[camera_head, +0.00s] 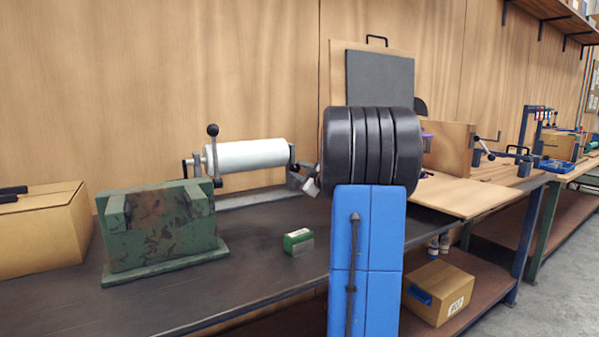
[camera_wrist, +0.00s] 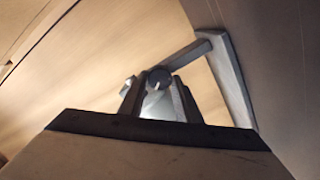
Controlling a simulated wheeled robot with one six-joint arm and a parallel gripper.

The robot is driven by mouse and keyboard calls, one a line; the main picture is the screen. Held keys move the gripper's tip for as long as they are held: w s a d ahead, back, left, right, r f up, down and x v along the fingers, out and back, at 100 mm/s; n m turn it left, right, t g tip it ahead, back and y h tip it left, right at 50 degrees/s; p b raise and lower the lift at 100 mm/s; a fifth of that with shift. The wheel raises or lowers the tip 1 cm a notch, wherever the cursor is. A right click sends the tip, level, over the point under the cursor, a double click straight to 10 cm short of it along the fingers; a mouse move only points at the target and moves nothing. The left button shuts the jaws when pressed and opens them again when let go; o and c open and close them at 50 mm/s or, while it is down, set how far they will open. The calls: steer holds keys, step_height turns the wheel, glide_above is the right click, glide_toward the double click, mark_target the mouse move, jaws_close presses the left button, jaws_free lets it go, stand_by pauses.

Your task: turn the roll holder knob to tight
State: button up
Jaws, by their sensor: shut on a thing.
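The roll holder with its white roll (camera_head: 247,155) stands at the back of the dark bench in the head view. A lever with a black ball (camera_head: 212,130) rises at its left end. The right end is partly hidden by my arm. In the wrist view the small round dark knob (camera_wrist: 158,77) has a pale mark on its face. My gripper (camera_wrist: 158,88) is shut on the knob, with one finger on each side. A grey angled bracket (camera_wrist: 230,78) shows to the right of the knob. In the head view my gripper is mostly hidden behind my arm.
A green block-shaped fixture (camera_head: 160,230) stands on the bench at the front left, beside a cardboard box (camera_head: 40,230). A small green-and-white block (camera_head: 298,241) lies in front of the roll holder. A wooden wall (camera_head: 150,80) is close behind. The front middle of the bench is clear.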

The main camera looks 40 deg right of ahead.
steer(key=n, duration=0.5)
steer(key=shift+n, duration=0.3)
steer(key=n, duration=0.5)
steer(key=shift+f, duration=0.1)
steer(key=shift+n, duration=0.3)
steer(key=o, duration=1.1)
steer(key=shift+c, duration=0.2)
steer(key=shift+s, duration=0.15)
steer(key=shift+s+a, duration=0.1)
steer(key=shift+s, duration=0.15)
steer(key=v, duration=1.6)
steer(key=shift+s, duration=0.35)
